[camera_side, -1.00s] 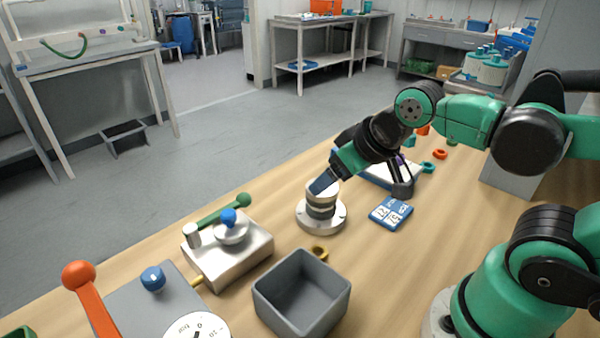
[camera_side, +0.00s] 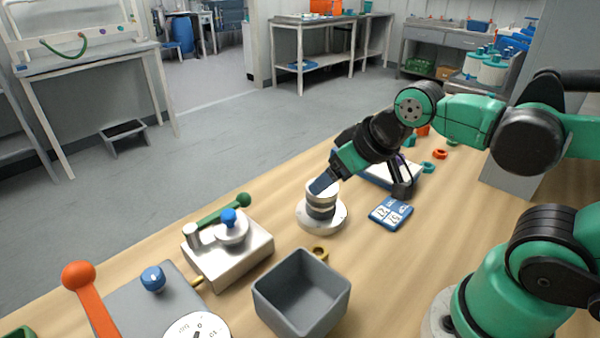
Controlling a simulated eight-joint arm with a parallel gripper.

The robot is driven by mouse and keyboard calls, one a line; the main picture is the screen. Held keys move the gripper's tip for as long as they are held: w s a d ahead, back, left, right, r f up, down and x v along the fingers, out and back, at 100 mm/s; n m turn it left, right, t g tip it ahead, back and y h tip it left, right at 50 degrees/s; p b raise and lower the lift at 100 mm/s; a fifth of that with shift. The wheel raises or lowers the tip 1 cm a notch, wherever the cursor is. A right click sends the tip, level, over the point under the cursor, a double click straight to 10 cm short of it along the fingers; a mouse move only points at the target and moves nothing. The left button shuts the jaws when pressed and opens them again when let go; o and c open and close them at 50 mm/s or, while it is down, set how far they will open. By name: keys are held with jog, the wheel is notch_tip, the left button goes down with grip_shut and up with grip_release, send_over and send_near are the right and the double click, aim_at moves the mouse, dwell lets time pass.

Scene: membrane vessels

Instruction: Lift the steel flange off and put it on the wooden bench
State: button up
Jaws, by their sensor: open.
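A pale round flange (camera_side: 309,221) lies on the wooden bench (camera_side: 390,285) in the middle of the view. A short cylinder with dark and light bands (camera_side: 321,207) rises from its centre. My gripper (camera_side: 324,181) reaches in from the upper right, tilted down to the left. Its blue-grey tip is at the top of the banded cylinder and hides part of it. The jaws are open, but the gap between the fingers is hard to see. I cannot tell whether the tip touches the cylinder.
A grey open box (camera_side: 265,305) and a brass ring (camera_side: 319,253) are in front of the flange. A metal block with a blue knob (camera_side: 228,217) stands left. A blue numbered card (camera_side: 390,212) lies right. Bare wood lies right of the box.

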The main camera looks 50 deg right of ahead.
jog(key=o, duration=0.4)
jog(key=shift+o, duration=0.2)
